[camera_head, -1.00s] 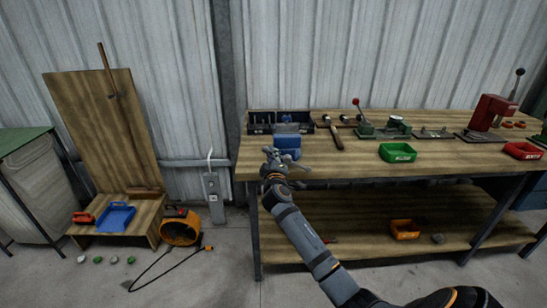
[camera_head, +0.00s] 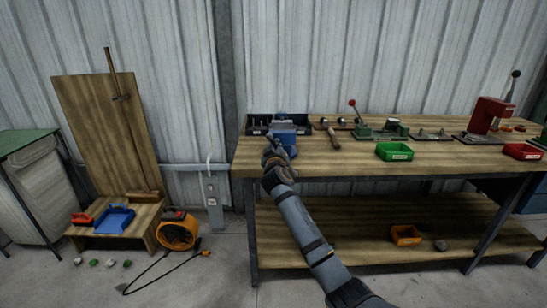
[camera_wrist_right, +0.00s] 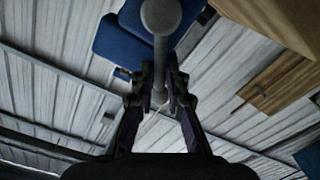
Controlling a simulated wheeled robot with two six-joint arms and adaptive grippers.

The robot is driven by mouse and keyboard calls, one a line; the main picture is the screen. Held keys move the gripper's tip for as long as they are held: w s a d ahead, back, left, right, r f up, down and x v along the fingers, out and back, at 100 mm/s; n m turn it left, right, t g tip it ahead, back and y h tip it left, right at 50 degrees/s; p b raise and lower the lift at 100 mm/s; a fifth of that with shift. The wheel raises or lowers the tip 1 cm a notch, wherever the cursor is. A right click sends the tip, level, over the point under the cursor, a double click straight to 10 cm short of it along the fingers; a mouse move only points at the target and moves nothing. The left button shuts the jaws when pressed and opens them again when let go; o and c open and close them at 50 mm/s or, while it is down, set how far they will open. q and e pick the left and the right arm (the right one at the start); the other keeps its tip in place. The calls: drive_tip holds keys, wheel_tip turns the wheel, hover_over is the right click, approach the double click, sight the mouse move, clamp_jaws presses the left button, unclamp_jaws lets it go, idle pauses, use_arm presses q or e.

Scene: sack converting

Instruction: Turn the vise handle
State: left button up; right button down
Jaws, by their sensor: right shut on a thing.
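The blue vise (camera_head: 285,128) is mounted at the left end of the wooden bench, near its front edge. My right gripper (camera_head: 273,145) is at the vise's front, partly covering it in the head view. In the right wrist view the gripper (camera_wrist_right: 160,95) is shut on the grey bar of the vise handle (camera_wrist_right: 160,57), which passes between its fingers. The handle's rounded end knob (camera_wrist_right: 161,14) is above the fingers, with the blue vise body (camera_wrist_right: 125,35) behind it. The handle is too small to make out in the head view. My left gripper is out of view.
A dark tool tray (camera_head: 259,120) stands behind the vise. A mallet (camera_head: 334,138), a green bin (camera_head: 394,152) and a red press (camera_head: 489,114) are farther right on the bench (camera_head: 310,164). An orange bin (camera_head: 405,235) sits on the lower shelf.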

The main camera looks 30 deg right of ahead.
sight(291, 141)
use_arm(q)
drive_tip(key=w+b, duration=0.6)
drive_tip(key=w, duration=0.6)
use_arm(e)
drive_tip(key=d+m, duration=0.1)
drive_tip(key=m, duration=0.1)
drive_tip(key=s+d+m, duration=0.1)
drive_tip(key=m, duration=0.2)
drive_tip(key=s+d+m, duration=0.1)
drive_tip(key=m, duration=0.2)
drive_tip(key=shift+d, duration=0.25)
drive_tip(key=m+b, duration=0.1)
drive_tip(key=d+m+b, duration=0.1)
drive_tip(key=s+m+b, duration=0.1)
drive_tip(key=m+b, duration=0.1)
drive_tip(key=shift+d+f, duration=0.3)
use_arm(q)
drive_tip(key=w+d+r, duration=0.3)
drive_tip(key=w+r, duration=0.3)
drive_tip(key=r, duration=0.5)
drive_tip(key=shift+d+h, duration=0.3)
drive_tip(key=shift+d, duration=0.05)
